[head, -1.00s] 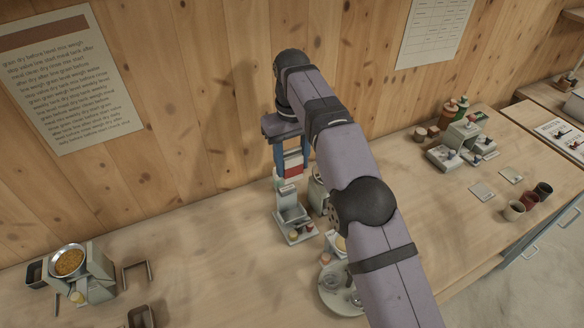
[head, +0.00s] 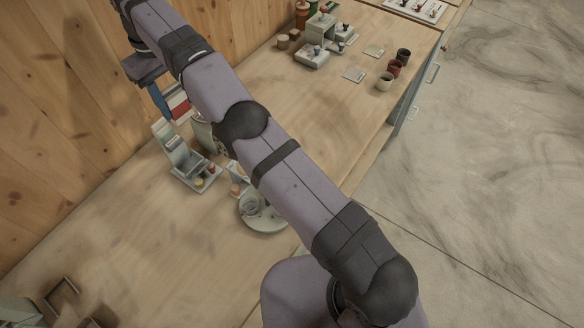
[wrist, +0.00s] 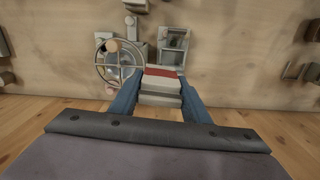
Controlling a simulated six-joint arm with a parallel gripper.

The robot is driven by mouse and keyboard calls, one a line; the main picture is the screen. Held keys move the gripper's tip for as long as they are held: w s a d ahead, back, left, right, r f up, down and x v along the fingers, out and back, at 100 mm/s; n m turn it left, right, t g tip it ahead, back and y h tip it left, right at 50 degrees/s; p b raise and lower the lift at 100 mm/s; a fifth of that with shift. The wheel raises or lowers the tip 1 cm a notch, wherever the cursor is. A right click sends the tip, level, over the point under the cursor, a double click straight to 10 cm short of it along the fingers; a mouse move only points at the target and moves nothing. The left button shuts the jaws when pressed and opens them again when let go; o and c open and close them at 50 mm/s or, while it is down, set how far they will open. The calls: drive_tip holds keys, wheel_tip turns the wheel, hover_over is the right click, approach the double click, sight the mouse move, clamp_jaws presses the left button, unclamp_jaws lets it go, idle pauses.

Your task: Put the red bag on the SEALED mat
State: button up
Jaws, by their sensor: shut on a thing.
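My gripper (head: 165,97) is near the wooden wall, above the bench, with two blue fingers. The wrist view shows it (wrist: 161,82) shut on a bag (wrist: 160,72) with a red band and white-grey parts. The same red and white bag (head: 179,106) shows between the fingers in the head view, partly hidden by them. Two small pale mats, a nearer one (head: 354,75) and a farther one (head: 374,51), lie bare on the right part of the bench. No lettering can be read on either, so I cannot tell which is SEALED.
A grey device (head: 186,166) stands just below the bag. A round plate (head: 264,220) lies nearer me, partly behind my arm. A grey scale-like unit (head: 312,56) stands left of the mats, and several cups (head: 394,69) stand right of them.

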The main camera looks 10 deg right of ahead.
drive_tip(key=shift+w+d, duration=0.3)
drive_tip(key=shift+d, duration=0.35)
drive_tip(key=shift+r, duration=0.1)
drive_tip(key=shift+w+d+m+b, duration=0.25)
drive_tip(key=shift+w+d, duration=0.1)
drive_tip(key=shift+d, duration=0.3)
drive_tip(key=shift+w+d+m+b, duration=0.25)
drive_tip(key=shift+w+d, duration=0.1)
drive_tip(key=shift+d, duration=0.3)
drive_tip(key=shift+d, duration=0.1)
drive_tip(key=shift+m, duration=0.6)
drive_tip(key=shift+w+d+b, duration=0.2)
drive_tip(key=shift+w+d, duration=0.1)
drive_tip(key=shift+d, duration=0.5)
drive_tip(key=shift+w+d+b, duration=0.2)
drive_tip(key=shift+w+d, duration=0.15)
drive_tip(key=shift+d, duration=0.5)
drive_tip(key=shift+w+d+b, duration=0.2)
drive_tip(key=shift+w+d, duration=0.1)
drive_tip(key=shift+d, duration=0.6)
drive_tip(key=shift+d, duration=0.1)
